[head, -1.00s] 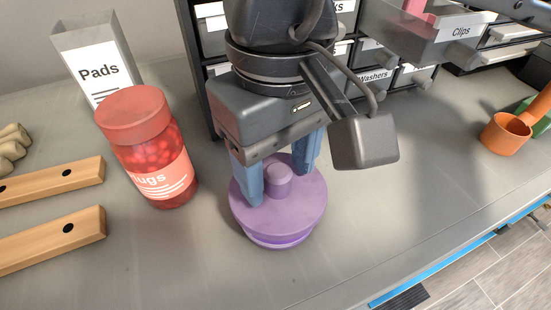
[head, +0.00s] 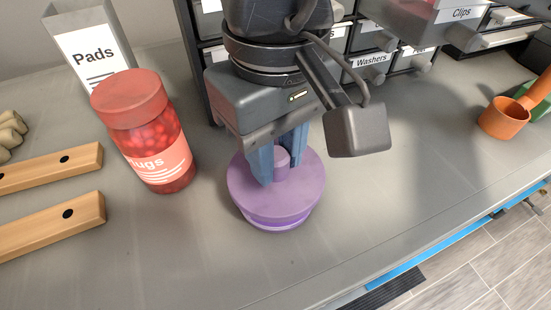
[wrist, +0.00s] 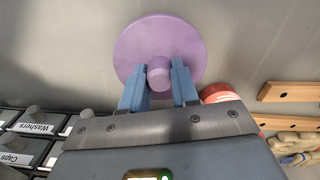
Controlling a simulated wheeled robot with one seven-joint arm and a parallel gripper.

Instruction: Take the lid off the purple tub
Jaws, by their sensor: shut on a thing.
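The purple tub (head: 280,219) stands upright on the grey worktop. Its round, lighter purple lid (head: 305,190) sits level on top, with no clear gap between them. The lid has a short round knob (head: 282,158) at its middle. My gripper (head: 280,167) points down from above, its blue fingers shut on the knob from both sides. In the wrist view the lid (wrist: 160,35) shows as a disc that hides the tub, with the knob (wrist: 159,73) between the fingertips.
A red-lidded jar (head: 150,140) stands left of the tub, before a "Pads" box (head: 88,45). Wooden bars (head: 50,226) lie at the left. Labelled drawers (head: 372,60) stand behind. An orange cup (head: 503,118) is far right. The worktop right of the tub is clear.

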